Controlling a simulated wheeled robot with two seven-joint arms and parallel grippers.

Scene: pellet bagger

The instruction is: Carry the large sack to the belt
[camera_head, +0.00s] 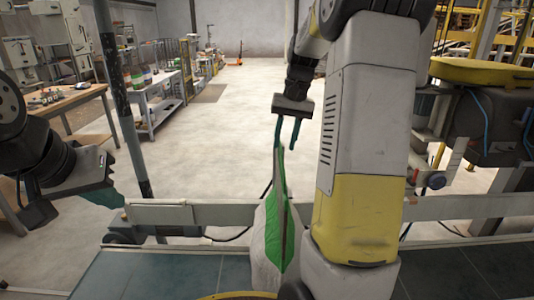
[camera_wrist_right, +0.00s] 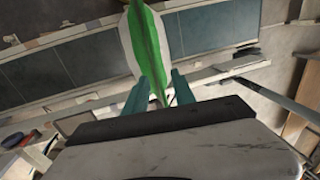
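The large sack (camera_head: 270,235) is white with a green stripe and narrows to a thin top. It is upright at the dark teal panelled surface, which looks like the belt (camera_head: 150,275); its base is partly hidden, so I cannot tell whether it rests there. My right gripper (camera_head: 286,145) points down at the sack's top. In the right wrist view, its teal fingers (camera_wrist_right: 163,97) stand apart with the thin top of the sack (camera_wrist_right: 148,42) between them and a gap showing. My left gripper (camera_head: 108,197) is at the left, away from the sack; its finger opening is not clear.
A pale metal rail (camera_head: 235,214) runs along the far side of the panels. A dark post (camera_head: 122,100) stands at the left. A wooden table (camera_head: 65,100) and a shelf bench (camera_head: 155,95) stand behind. Yellow-topped machinery (camera_head: 485,72) is at the right.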

